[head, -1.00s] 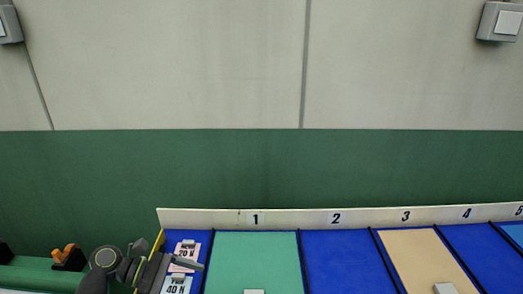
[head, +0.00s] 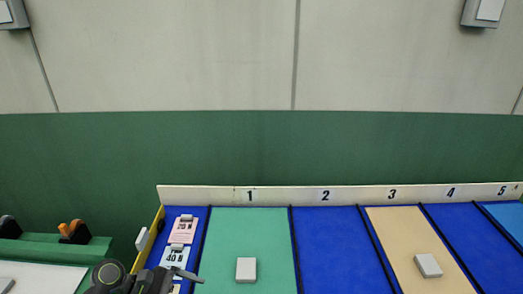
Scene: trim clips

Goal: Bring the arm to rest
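My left arm comes in at the bottom left of the head view, and its gripper (head: 172,277) is partly cut off by the lower edge. One dark finger points right over the blue strip beside the small cards. I cannot tell whether this gripper is open or shut. My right gripper is not in view.
A blue board with numbered lanes has a white back rail (head: 290,195). A white block (head: 246,269) lies on the green lane and another white block (head: 428,265) on the tan lane. A pink card (head: 184,231) and a pale card (head: 174,257) are at left. An orange clip (head: 72,229) sits on a green ledge.

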